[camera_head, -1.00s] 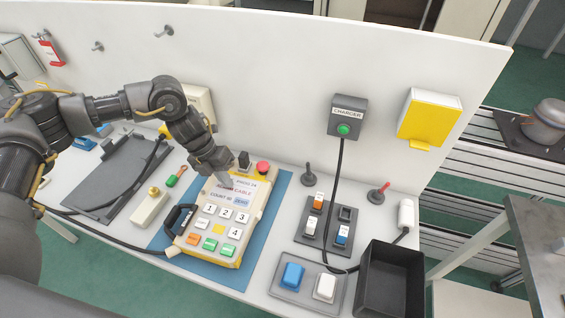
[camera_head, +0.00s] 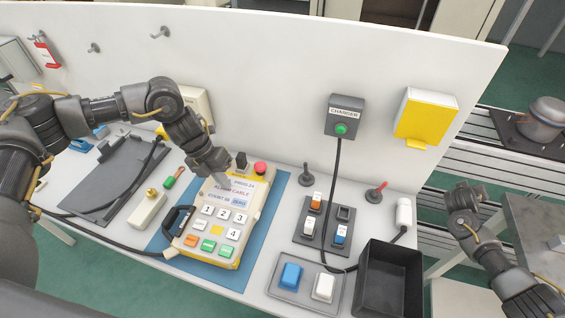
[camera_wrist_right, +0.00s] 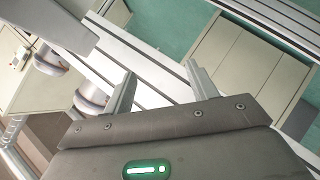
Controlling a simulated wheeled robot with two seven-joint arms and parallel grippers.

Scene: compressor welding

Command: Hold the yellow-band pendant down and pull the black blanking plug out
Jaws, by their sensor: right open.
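The yellow-band pendant (camera_head: 207,229), a cream box with numbered and coloured keys and a small screen, lies face up on a blue mat. The black blanking plug (camera_head: 240,160) stands at its top edge, beside a red button. My left gripper (camera_head: 223,183) points down at the pendant's upper left, its tip at or just above the face and partly covering the screen. I cannot tell its jaw opening or whether it touches. My right gripper (camera_head: 464,192) is off the right side of the bench, away from the pendant. In the right wrist view its fingers (camera_wrist_right: 158,82) are apart and empty.
An empty black bin (camera_head: 389,282) stands at the bench's right front, near a tray with blue and white blocks (camera_head: 292,277). A switch panel (camera_head: 325,222) and the charger's (camera_head: 345,115) hanging cable lie between the pendant and my right arm. The white back panel rises behind.

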